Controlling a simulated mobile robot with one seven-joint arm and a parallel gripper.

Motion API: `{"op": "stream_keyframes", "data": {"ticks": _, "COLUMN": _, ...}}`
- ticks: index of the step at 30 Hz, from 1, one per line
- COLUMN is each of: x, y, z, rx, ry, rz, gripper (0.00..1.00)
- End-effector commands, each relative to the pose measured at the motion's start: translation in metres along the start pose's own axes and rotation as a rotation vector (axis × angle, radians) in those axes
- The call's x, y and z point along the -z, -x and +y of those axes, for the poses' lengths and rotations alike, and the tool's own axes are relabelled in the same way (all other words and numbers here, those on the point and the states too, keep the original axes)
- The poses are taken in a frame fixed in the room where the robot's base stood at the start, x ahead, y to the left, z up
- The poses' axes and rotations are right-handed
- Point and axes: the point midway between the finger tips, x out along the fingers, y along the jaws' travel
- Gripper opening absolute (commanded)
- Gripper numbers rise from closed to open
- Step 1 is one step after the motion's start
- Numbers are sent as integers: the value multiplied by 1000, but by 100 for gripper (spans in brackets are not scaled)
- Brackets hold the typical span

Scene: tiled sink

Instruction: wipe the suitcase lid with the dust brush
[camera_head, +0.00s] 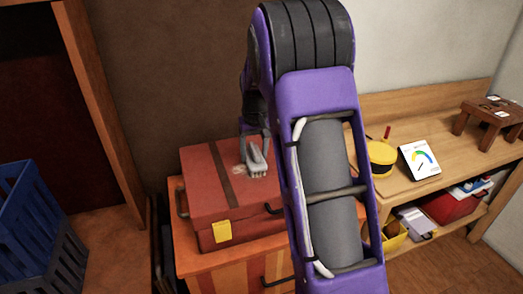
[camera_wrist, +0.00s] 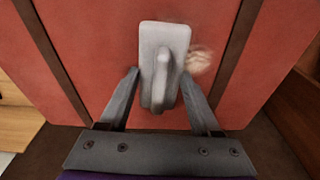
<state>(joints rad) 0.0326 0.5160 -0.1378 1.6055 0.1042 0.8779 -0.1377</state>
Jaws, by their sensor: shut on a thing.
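The red suitcase (camera_head: 205,205) lies flat on a wooden cabinet, with dark straps across its lid and a yellow clasp patch on its front. Its lid fills most of the wrist view (camera_wrist: 95,45). The grey dust brush (camera_head: 256,163) is over the lid; it also shows in the wrist view (camera_wrist: 163,45). My gripper (camera_wrist: 160,92) is shut on the brush's raised handle, one finger on each side. A pale dusty smudge (camera_wrist: 199,61) is on the lid just right of the brush. The brush hides its own underside, so I cannot tell whether it touches the lid.
The cabinet (camera_head: 225,263) stands against the wall. A blue crate (camera_head: 28,225) is on the floor at left. At right, a wooden shelf holds a yellow round container (camera_head: 381,158), a white gauge card (camera_head: 419,160) and a small stool (camera_head: 495,116). My arm hides part of the middle.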

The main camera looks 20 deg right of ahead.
Motion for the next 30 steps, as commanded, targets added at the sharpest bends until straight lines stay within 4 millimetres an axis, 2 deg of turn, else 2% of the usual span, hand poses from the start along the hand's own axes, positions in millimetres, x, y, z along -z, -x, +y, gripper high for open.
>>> {"op": "stream_keyframes", "data": {"ticks": 8, "x": -1, "y": 0, "z": -11, "rx": 0, "ry": 1, "rz": 1, "gripper": 20}}
{"op": "stream_keyframes", "data": {"ticks": 15, "x": -3, "y": -2, "z": -32, "rx": 0, "ry": 2, "rz": -1, "gripper": 20}}
{"op": "stream_keyframes", "data": {"ticks": 23, "x": -4, "y": -3, "z": -42, "rx": 1, "ry": 0, "rz": -3, "gripper": 20}}
{"op": "stream_keyframes", "data": {"ticks": 30, "x": -6, "y": -3, "z": -60, "rx": 1, "ry": 3, "rz": -4, "gripper": 20}}
